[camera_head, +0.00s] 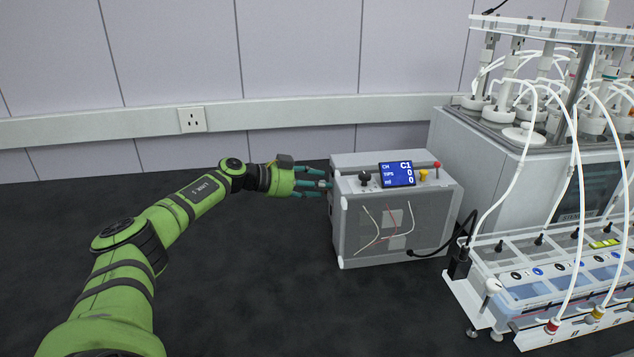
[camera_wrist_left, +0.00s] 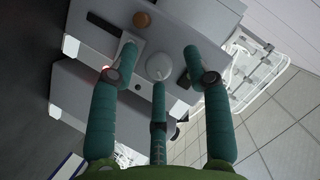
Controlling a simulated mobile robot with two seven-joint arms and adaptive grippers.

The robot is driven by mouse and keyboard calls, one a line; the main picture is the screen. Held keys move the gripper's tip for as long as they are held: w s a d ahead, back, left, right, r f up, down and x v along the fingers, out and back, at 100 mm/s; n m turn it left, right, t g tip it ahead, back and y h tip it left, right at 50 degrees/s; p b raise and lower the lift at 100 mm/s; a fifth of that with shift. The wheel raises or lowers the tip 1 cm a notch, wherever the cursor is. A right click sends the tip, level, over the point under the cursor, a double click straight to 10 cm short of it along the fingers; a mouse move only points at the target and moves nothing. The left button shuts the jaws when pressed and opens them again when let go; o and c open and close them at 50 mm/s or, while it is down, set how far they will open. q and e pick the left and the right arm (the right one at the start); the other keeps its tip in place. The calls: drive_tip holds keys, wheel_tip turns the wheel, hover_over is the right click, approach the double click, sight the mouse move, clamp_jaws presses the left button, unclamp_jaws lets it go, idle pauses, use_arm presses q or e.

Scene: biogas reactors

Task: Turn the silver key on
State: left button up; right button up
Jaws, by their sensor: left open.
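A grey control box (camera_head: 400,225) stands on the dark bench top. My left gripper (camera_head: 318,180), green with teal fingers, is at the box's left side, its fingers pointing at that side face. In the left wrist view the fingers of my left gripper (camera_wrist_left: 158,70) are spread apart around a round silver-white knob (camera_wrist_left: 159,66), which looks like the silver key. The fingers do not close on it; whether the middle fingertip touches it, I cannot tell. In the head view the key's side of the box is mostly hidden. My right gripper is not in view.
The box top has a blue display (camera_head: 397,174), a black knob (camera_head: 365,177), a yellow button (camera_head: 424,175) and a red-tipped lever (camera_head: 437,168). A reactor rig (camera_head: 545,130) with white tubes stands at the right. The bench at the left (camera_head: 60,240) is clear.

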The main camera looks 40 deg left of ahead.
use_arm(q)
clamp_jaws()
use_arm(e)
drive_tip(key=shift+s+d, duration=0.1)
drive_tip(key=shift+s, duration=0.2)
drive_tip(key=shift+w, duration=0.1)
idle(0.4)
